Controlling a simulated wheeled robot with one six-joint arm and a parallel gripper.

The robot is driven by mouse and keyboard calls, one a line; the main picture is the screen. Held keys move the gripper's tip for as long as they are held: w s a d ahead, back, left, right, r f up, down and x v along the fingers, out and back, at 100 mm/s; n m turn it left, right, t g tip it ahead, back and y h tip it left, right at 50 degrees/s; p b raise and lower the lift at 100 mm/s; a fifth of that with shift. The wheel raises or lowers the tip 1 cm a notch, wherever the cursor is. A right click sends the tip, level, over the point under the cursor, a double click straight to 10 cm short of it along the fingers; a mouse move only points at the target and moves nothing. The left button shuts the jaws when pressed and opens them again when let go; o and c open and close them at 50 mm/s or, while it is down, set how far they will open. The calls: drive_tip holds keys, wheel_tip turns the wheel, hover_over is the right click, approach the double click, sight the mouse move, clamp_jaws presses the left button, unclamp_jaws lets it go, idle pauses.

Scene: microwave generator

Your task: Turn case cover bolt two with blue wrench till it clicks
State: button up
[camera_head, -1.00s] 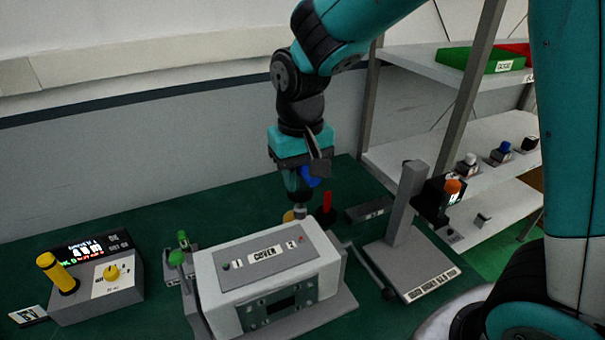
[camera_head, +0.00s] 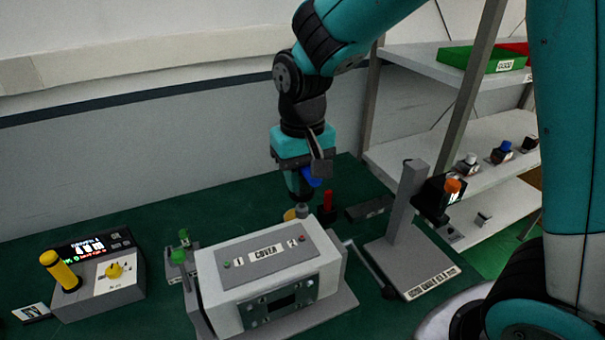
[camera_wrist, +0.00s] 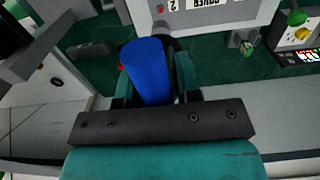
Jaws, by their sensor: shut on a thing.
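My gripper (camera_head: 306,182) is shut on the blue wrench (camera_head: 312,177), behind the right part of the grey case (camera_head: 325,268). In the wrist view the blue handle (camera_wrist: 148,72) stands between the fingers. The wrench's grey lower end (camera_head: 302,211) shows near the case's back edge, and I cannot tell if it touches the case. The cover plate (camera_head: 266,268) reads COVER, with 1 at its left and 2 at its right. A small red spot (camera_head: 301,239) by the 2 appears to be bolt two. It looks uncovered, with the wrench apart from it.
A control box (camera_head: 100,275) with a lit screen and yellow lever stands left. Green-topped posts (camera_head: 178,257) are beside the case. A red upright piece (camera_head: 327,205) stands close behind the gripper. Shelves (camera_head: 470,165) are farther right.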

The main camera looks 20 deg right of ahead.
sight(300, 209)
drive_tip(key=shift+f, duration=0.1)
drive_tip(key=shift+f+b, duration=2.1)
drive_tip(key=shift+f, duration=0.75)
drive_tip(key=shift+f, duration=0.55)
drive_tip(key=m, duration=0.4)
drive_tip(key=shift+a+r+p, duration=0.1)
drive_tip(key=shift+r+p, duration=0.05)
drive_tip(key=shift+p, duration=0.25)
drive_tip(key=shift+m, duration=0.3)
drive_tip(key=m+p, duration=0.1)
drive_tip(key=m, duration=0.3)
drive_tip(key=shift+a+m, duration=0.1)
drive_tip(key=shift+m, duration=0.2)
